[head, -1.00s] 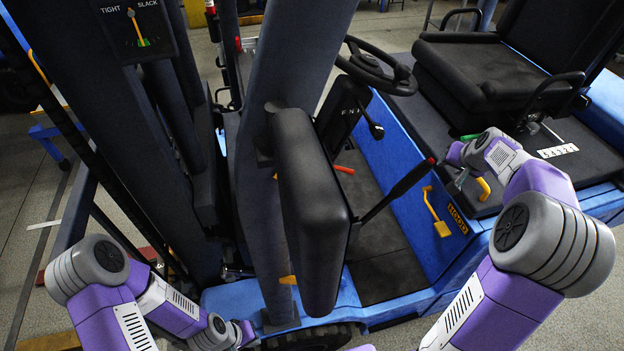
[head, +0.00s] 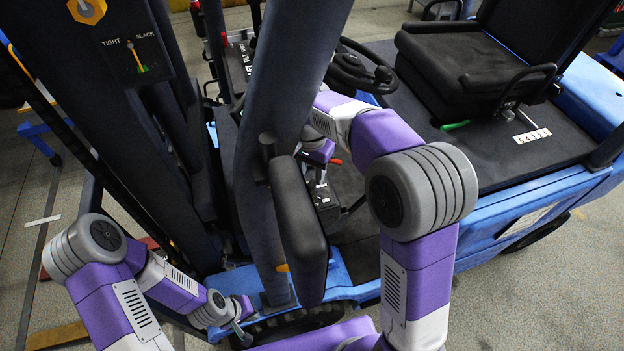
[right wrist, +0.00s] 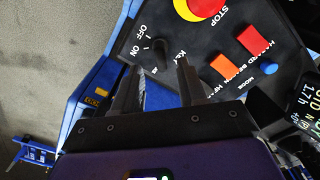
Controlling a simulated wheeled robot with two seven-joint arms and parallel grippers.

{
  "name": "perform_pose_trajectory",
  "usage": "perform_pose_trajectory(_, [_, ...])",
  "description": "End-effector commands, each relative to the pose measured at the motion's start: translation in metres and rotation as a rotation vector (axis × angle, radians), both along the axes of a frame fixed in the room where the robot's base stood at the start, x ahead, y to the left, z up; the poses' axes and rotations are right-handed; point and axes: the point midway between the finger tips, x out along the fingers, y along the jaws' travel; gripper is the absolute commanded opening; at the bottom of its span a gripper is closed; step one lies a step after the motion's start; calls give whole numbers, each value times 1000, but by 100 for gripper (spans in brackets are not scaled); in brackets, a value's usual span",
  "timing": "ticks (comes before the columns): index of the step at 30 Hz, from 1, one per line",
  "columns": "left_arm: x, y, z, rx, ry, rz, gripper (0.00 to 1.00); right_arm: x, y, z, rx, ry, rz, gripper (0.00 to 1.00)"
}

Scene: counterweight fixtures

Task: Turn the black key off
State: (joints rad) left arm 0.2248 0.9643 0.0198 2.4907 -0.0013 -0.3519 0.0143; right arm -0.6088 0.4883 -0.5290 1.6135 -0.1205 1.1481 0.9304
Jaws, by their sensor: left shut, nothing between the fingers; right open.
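The black key (right wrist: 158,48) sits on a dark control panel in the right wrist view, beside the OFF and ON labels. Its exact pointing is hard to tell. My right gripper (right wrist: 158,68) is open and empty, its two fingers reaching toward the panel on either side of the key's line, with the key just beyond the tips. Contact cannot be told. In the head view the right hand is down behind the black pad and mostly hidden. My left gripper (head: 243,335) is shut and empty, low by the front wheel.
A red stop button (right wrist: 200,8), orange switch (right wrist: 225,68), red hazard switch (right wrist: 255,40) and blue mode knob (right wrist: 271,70) crowd the panel's right. In the head view, the black pad (head: 298,230), mast and steering wheel (head: 360,72) stand close to my right arm.

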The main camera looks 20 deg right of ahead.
Motion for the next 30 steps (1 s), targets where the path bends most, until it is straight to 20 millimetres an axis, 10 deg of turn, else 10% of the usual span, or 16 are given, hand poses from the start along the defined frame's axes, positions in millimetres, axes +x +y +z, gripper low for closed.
perform_pose_trajectory(9, [0, 0, -1, 0, 0, 0, 0, 0, 0, -43, 1, 1, 0, 42])
perform_pose_trajectory(19, [0, 0, -1, 0, 0, 0, 0, 0, 0, -47, 1, -1, 0, 42])
perform_pose_trajectory(30, [0, 0, -1, 0, 0, 0, 0, 0, 0, -46, 2, -2, 0, 0])
